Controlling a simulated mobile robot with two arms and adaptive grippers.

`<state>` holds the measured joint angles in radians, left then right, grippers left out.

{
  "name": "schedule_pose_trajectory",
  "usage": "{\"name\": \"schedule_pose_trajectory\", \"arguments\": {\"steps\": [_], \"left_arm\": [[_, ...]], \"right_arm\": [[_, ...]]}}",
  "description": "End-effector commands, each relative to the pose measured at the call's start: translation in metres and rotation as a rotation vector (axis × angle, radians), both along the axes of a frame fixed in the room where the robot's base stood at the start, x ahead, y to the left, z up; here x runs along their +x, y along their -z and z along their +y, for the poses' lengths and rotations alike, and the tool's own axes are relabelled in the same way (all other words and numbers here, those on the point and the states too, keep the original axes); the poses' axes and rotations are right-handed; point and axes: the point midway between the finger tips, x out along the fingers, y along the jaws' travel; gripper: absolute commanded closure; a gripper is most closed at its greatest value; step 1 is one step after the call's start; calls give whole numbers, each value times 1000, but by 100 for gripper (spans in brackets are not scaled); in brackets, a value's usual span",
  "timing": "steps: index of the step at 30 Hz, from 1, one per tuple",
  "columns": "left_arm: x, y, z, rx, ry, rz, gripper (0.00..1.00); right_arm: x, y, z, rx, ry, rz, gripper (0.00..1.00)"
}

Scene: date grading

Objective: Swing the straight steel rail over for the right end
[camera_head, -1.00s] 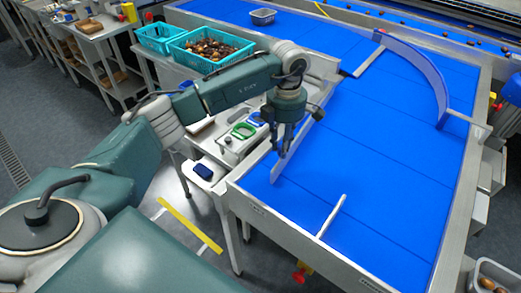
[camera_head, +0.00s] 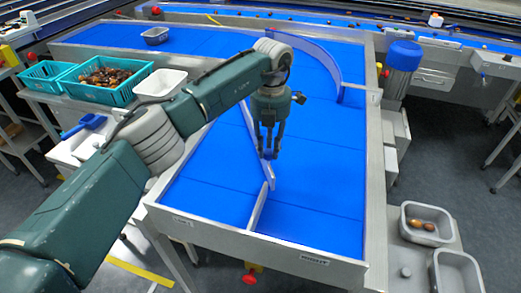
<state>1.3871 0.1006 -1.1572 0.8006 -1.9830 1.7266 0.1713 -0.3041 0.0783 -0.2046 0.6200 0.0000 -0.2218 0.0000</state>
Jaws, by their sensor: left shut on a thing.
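The straight steel rail (camera_head: 268,174) stands on edge on the blue table bed (camera_head: 315,180), slanting from behind my arm toward the front. My left gripper (camera_head: 268,154) is shut on the rail near its front end. That end is close to the back end of the short pale divider (camera_head: 258,206); I cannot tell whether they touch. The front wall has a label at the right end (camera_head: 315,259) and another at the left end (camera_head: 182,220). My arm hides the rail's far end. My right gripper is not in view.
A curved blue guide (camera_head: 327,62) stands at the back right of the bed. A grey tray (camera_head: 156,36) sits farther back. Teal crates (camera_head: 125,92), one filled with dates, and a white tub (camera_head: 160,84) stand left. Grey bins (camera_head: 430,225) stand right.

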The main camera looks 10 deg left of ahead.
Motion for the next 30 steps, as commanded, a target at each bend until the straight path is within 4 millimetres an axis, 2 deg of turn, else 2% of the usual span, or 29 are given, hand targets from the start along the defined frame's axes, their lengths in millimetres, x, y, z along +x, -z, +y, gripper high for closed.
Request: {"name": "schedule_pose_trajectory", "arguments": {"steps": [3,12,13,15,30], "left_arm": [[5,-5,-7,-12,-2,-18,100],[5,-6,-9,-16,1,-20,100],[5,-6,-9,-16,2,-20,72],[5,-6,-9,-16,3,-18,58],[3,-3,-7,-12,1,-10,57]], "right_arm": [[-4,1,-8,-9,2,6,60],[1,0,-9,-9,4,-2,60],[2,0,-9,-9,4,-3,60],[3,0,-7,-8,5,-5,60],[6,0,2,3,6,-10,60]]}}
